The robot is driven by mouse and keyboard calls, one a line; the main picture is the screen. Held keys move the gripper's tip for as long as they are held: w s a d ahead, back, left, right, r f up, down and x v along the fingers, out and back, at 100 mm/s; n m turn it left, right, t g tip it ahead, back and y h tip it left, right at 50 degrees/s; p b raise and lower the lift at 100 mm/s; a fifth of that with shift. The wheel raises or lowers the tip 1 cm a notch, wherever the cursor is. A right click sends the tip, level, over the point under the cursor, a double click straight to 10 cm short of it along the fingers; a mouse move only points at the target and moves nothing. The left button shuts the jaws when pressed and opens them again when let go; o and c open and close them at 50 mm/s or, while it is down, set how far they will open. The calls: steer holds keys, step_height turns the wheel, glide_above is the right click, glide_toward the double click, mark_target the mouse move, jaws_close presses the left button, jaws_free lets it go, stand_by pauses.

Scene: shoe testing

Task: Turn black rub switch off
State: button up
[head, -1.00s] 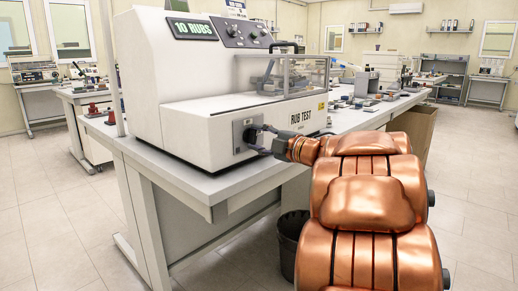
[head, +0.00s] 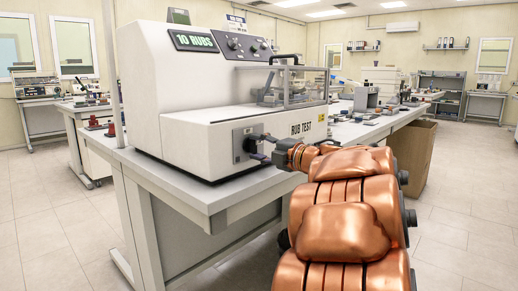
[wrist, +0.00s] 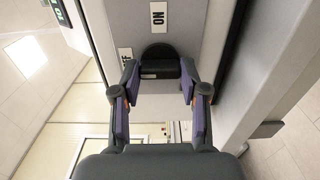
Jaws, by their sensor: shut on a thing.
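The black rub switch (wrist: 160,65) is a dark knob on a grey plate, and in the wrist view it sits between my fingertips. My gripper (wrist: 159,82) is shut on it, one finger on each side. A white ON label (wrist: 158,15) is above the knob in that view, and a partly hidden label ending in FF (wrist: 125,61) is at its left. In the head view my gripper (head: 258,148) is at the switch plate on the front of the white RUB TEST machine (head: 185,110), and it hides part of the switch. The machine's display (head: 194,41) reads 10 RUBS.
The machine stands on a grey bench (head: 190,195), whose front edge is close to my arm. A clear cover (head: 295,83) is on the machine's right half. A cardboard box (head: 417,152) is beside the bench at right. The floor at left is open.

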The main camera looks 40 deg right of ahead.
steer(key=o, duration=1.1)
steer(key=shift+o, duration=0.2)
steer(key=shift+s, duration=0.15)
steer(key=v, duration=1.1)
steer(key=shift+s, duration=0.35)
steer(key=shift+d, duration=0.15)
